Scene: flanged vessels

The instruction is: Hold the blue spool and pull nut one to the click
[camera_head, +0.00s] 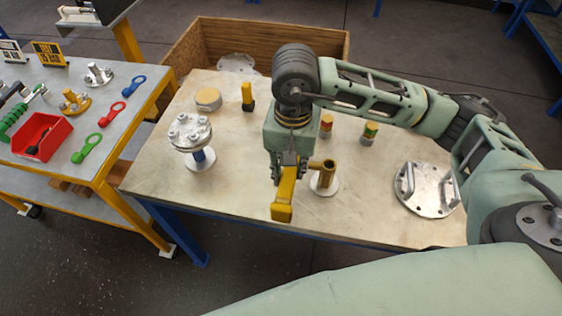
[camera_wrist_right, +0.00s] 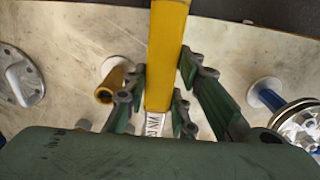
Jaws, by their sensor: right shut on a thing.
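The blue spool (camera_head: 203,158) stands upright on the light table at the left, with a silver flange (camera_head: 189,133) carrying several nuts on top. I cannot tell which nut is nut one. In the right wrist view, the blue spool (camera_wrist_right: 270,99) shows at the right edge. My right gripper (camera_head: 287,174) is shut on a yellow-handled tool (camera_head: 283,204), apart from the spool and to its right. In the right wrist view, the tool (camera_wrist_right: 168,50) lies between the fingers (camera_wrist_right: 165,88), with partly hidden lettering near its metal part. My left gripper is not in view.
A yellow tube stand (camera_head: 325,177) is close beside the right gripper. A handled round plate (camera_head: 427,190) lies at the right. A yellow-and-black object (camera_head: 247,97) and a tan disc (camera_head: 208,98) stand behind. A side table (camera_head: 88,135) holds a red bin (camera_head: 42,137).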

